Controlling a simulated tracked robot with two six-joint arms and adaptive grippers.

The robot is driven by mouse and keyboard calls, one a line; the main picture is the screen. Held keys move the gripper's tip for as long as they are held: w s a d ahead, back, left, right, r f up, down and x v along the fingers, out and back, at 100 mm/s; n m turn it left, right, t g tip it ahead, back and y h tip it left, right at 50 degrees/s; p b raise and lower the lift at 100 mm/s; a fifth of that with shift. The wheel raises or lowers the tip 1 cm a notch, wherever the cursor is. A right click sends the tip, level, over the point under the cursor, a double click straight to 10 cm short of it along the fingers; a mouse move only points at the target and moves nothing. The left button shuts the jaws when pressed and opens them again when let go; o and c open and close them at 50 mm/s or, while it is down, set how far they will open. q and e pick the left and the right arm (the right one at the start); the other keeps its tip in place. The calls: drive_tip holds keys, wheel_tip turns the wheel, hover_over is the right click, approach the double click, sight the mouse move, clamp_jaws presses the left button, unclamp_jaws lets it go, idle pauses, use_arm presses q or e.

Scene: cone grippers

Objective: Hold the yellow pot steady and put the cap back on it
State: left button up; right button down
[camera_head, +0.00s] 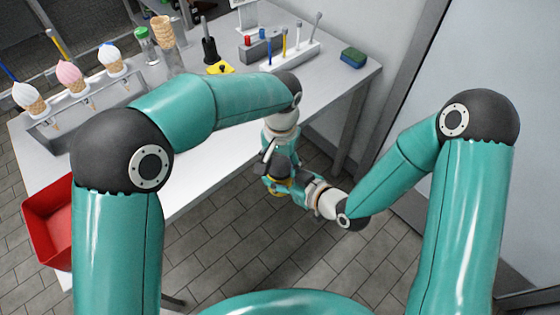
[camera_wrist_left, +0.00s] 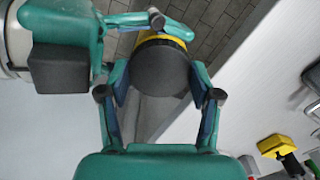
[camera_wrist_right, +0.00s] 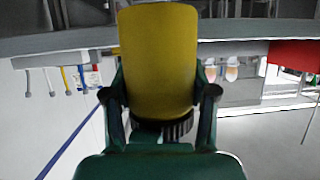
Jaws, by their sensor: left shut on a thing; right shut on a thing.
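The yellow pot (camera_wrist_right: 158,55) is between the fingers of my right gripper (camera_wrist_right: 160,95), which is shut on its side. The dark ribbed cap (camera_wrist_right: 178,130) shows at the pot's end in the right wrist view. In the left wrist view the cap's dark round top (camera_wrist_left: 160,72) lies between the fingers of my left gripper (camera_wrist_left: 158,95), shut on it. A yellow edge of the pot shows behind the cap there. Whether the cap touches the pot or is seated cannot be told. In the head view both grippers meet off the table's front edge, mostly hiding pot and cap.
The white table (camera_head: 185,185) is clear in front. Cones in a rack (camera_head: 85,105), a yellow-based black item (camera_head: 220,68), a tool holder (camera_head: 290,57) and a sponge (camera_head: 354,58) stand farther back. A red bin (camera_head: 48,225) is at left. A wall is at right.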

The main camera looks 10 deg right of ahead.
use_arm(q)
drive_tip(key=m, duration=0.5)
drive_tip(key=shift+m, duration=0.3)
drive_tip(key=o, duration=1.3)
drive_tip(key=shift+c, duration=0.2)
drive_tip(key=shift+r, duration=2.25)
